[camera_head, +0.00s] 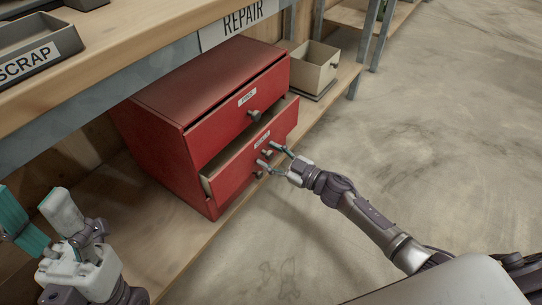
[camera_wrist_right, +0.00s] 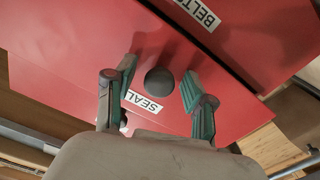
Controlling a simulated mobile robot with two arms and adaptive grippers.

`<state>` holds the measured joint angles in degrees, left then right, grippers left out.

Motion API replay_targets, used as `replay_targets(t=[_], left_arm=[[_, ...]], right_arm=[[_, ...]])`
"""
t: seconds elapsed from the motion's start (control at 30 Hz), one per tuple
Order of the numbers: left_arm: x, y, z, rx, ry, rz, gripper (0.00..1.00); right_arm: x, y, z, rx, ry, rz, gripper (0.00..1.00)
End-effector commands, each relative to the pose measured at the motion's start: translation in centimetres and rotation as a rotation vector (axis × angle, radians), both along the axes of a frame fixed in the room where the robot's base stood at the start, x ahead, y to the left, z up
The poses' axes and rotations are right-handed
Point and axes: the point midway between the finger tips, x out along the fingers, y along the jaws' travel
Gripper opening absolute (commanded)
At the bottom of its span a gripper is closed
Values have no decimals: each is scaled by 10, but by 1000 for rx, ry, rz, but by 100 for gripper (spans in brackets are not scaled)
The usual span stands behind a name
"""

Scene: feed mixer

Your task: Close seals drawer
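The seals drawer (camera_head: 227,180) is a red drawer pulled partly out of the red cabinet (camera_head: 215,83), its interior showing along the top. Its label, partly covered, reads "SEAL" in the right wrist view (camera_wrist_right: 144,101). Its round dark knob (camera_wrist_right: 159,81) lies between the spread fingers of my right gripper (camera_wrist_right: 155,85). In the head view, my right gripper (camera_head: 269,156) is at the drawer front, fingers apart around the knob. I cannot tell whether they touch it. My left gripper (camera_head: 38,213) is open and empty at the lower left, away from the cabinet.
Another red drawer, labelled "BELT..." (camera_wrist_right: 204,14), adjoins the seals drawer. A beige bin (camera_head: 314,68) stands behind the cabinet on the wooden lower shelf (camera_head: 165,230). The upper shelf (camera_head: 135,45) carries a "SCRAP" tray (camera_head: 32,62). The concrete floor at right is clear.

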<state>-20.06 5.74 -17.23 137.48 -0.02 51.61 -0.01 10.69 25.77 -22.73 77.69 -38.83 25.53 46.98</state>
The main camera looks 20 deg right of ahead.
Motion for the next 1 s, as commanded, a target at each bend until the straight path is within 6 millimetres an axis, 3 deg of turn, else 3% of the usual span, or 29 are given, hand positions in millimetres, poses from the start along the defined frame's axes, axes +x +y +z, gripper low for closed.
replay_targets(t=[0.03, 0.3, 0.57, 0.83, 1.0], left_arm=[[0, 0, 0, 0, 1, 0, 55], [0, 0, 0, 0, 1, 0, 55], [0, 0, 0, 0, 1, 0, 55], [0, 0, -2, 0, 1, 0, 55], [0, 0, -2, 1, 1, 1, 55]], right_arm=[[0, 0, 0, 0, 0, 0, 45], [0, 0, 0, 0, 0, 0, 0], [0, 0, 0, 1, -1, 0, 0], [31, 24, 0, 1, -2, 0, 0], [37, 28, 0, 0, -1, -2, 0]])
